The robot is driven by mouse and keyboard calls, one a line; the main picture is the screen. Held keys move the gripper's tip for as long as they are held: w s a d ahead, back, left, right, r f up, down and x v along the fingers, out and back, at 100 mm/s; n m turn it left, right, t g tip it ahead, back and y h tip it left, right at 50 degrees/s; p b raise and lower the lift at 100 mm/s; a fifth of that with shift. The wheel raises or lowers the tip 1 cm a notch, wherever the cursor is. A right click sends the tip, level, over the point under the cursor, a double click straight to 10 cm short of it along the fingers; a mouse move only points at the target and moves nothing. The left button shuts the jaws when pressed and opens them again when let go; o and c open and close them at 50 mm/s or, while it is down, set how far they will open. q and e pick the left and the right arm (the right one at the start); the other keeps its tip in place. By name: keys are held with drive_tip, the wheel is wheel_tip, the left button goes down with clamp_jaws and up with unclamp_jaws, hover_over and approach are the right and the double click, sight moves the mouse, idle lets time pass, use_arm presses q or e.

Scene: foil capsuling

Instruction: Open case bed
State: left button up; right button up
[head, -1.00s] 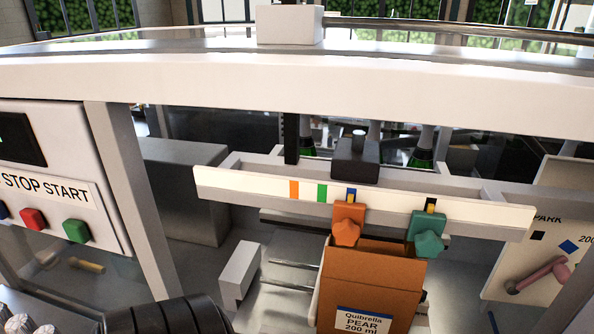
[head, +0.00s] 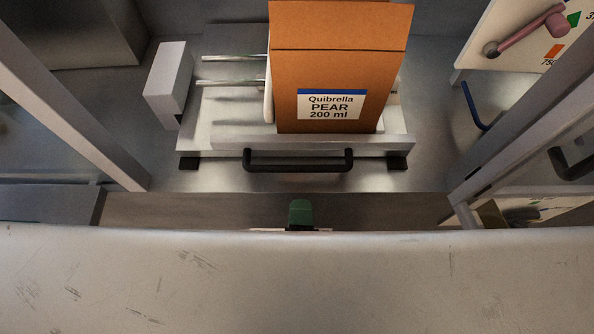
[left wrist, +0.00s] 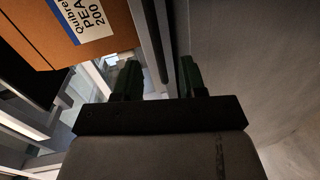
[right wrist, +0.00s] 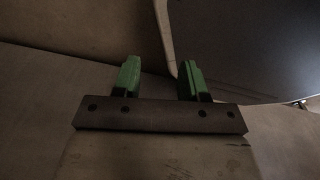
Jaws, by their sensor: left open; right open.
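The case bed (head: 225,140) is a light metal tray with a black bar handle (head: 298,166) on its near edge. A brown cardboard case (head: 335,75), labelled Quibrella PEAR 200 ml, stands on it. My left gripper (head: 301,213) shows as a green tip just below the handle, apart from it in the picture. In the left wrist view my left gripper (left wrist: 158,78) is open. A dark bar runs between its fingers there; I cannot tell whether it is the handle. My right gripper (right wrist: 158,78) is open and empty, seen only in the right wrist view.
A white block (head: 168,75) stands left of the bed. Slanted grey frame posts (head: 75,105) flank the opening on both sides. A white panel with a pink lever (head: 525,35) is at the upper right. Bare metal deck lies around the bed.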

sight(296, 166)
use_arm(q)
drive_tip(key=shift+n, duration=0.6)
drive_tip(key=w, duration=0.7)
drive_tip(key=w+f, duration=0.1)
drive_tip(key=w, duration=0.2)
drive_tip(key=shift+w+a+p, duration=0.2)
drive_tip(key=shift+a+p, duration=0.2)
use_arm(e)
drive_tip(key=shift+s+d+r, duration=0.1)
drive_tip(key=shift+s+r, duration=0.1)
drive_tip(key=shift+s, duration=0.35)
use_arm(q)
clamp_jaws()
